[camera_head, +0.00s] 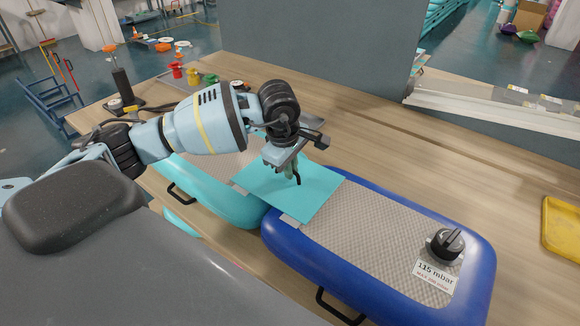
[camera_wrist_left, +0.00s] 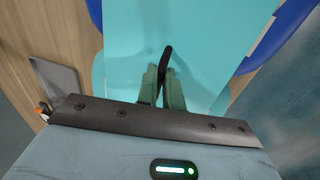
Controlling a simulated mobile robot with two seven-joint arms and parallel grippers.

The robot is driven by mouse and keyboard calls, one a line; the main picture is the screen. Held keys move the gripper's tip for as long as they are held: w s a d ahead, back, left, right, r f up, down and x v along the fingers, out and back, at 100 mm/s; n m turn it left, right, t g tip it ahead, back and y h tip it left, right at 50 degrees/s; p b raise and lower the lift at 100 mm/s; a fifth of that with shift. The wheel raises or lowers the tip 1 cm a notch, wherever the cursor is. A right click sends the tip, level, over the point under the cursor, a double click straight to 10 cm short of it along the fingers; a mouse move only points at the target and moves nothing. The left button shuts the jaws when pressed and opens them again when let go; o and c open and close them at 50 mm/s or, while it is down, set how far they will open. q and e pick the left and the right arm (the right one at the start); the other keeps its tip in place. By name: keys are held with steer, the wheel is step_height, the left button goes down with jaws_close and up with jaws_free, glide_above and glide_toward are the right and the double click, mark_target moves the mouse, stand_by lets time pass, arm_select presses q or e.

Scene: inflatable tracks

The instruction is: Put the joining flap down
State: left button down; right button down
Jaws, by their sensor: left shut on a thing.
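The joining flap (camera_head: 318,196) is a flat turquoise sheet spanning the joint between the turquoise track (camera_head: 225,205) and the blue track (camera_head: 380,282). I cannot tell whether its whole underside touches the tracks. My left gripper (camera_head: 293,174) points down over the flap's middle. Its greenish fingers are shut on a thin black tab (camera_head: 298,180) of the flap. In the left wrist view, the fingers (camera_wrist_left: 161,88) close around the black tab (camera_wrist_left: 166,62), with the flap (camera_wrist_left: 200,35) filling the background. My right gripper is not in view.
A black valve (camera_head: 446,244) and a label reading 115 mbar (camera_head: 434,274) are on the blue track. A yellow tray (camera_head: 562,229) stands at the right table edge. Red, yellow and green pieces (camera_head: 193,76) stand at the back left.

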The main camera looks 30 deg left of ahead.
mark_target(284, 186)
arm_select(q)
steer(key=shift+f, duration=0.4)
steer(key=c, duration=1.5)
jaws_free()
steer(key=shift+c, duration=0.2)
step_height(284, 186, up, 13)
steer(key=s, duration=0.2)
steer(key=shift+s+f+b, duration=0.15)
steer(key=shift+s+b, duration=0.05)
steer(key=shift+b, duration=0.1)
steer(key=shift+a, duration=0.1)
